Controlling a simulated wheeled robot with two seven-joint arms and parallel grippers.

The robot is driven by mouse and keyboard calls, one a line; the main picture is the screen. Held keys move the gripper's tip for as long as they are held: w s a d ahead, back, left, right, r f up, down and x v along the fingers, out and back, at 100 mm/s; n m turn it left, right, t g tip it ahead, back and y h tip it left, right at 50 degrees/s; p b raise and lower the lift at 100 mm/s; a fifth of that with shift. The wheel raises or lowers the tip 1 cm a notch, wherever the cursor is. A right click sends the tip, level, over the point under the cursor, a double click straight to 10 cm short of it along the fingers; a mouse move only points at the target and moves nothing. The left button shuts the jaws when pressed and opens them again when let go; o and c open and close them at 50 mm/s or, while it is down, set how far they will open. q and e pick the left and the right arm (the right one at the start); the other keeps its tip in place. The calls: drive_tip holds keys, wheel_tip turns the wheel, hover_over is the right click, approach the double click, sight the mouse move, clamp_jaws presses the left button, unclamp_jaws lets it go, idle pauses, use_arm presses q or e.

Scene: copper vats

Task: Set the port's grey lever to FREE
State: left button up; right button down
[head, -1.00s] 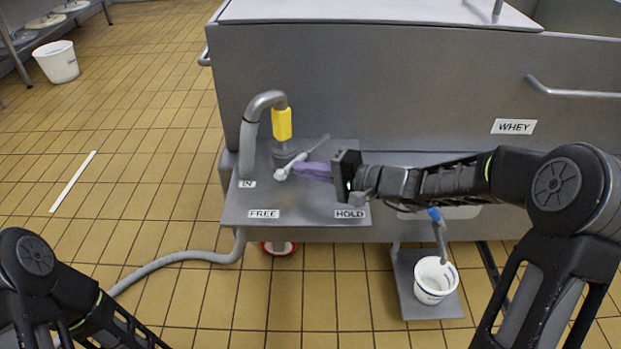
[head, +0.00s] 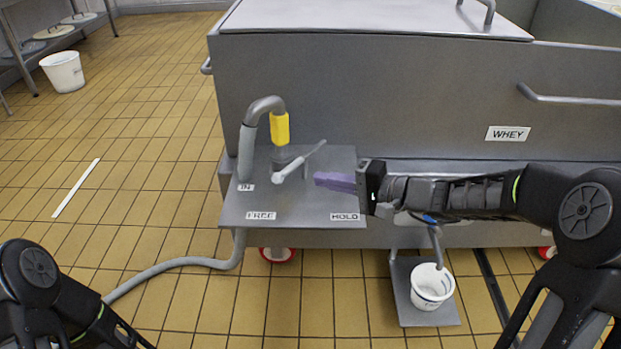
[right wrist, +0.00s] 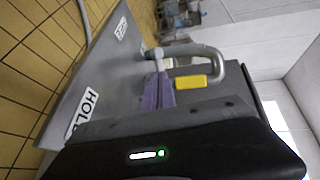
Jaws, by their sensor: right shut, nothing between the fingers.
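The grey lever (head: 300,163) sits on the port's grey shelf (head: 237,205), beside the foot of a bent grey pipe (head: 246,150) with a yellow sleeve (head: 279,129). The lever slants from near left to far right. The FREE label (head: 261,216) is at the shelf's front left and the HOLD label (head: 344,217) at its front right. My right gripper (head: 318,180) is shut and empty, its purple fingers just right of the lever with a small gap. In the right wrist view the fingers (right wrist: 158,78) partly cover the lever area. My left gripper is out of view.
A large grey vat (head: 370,90) labelled WHEY (head: 508,133) stands behind the shelf. A hose (head: 180,262) runs across the floor from below it. A white bucket (head: 432,287) stands on a low plate at right. The tiled floor at left is mostly clear.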

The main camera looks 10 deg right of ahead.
drive_tip(key=v, duration=0.7)
drive_tip(key=shift+s+a+p, duration=0.25)
drive_tip(key=shift+s+p, duration=0.05)
drive_tip(key=shift+p, duration=0.15)
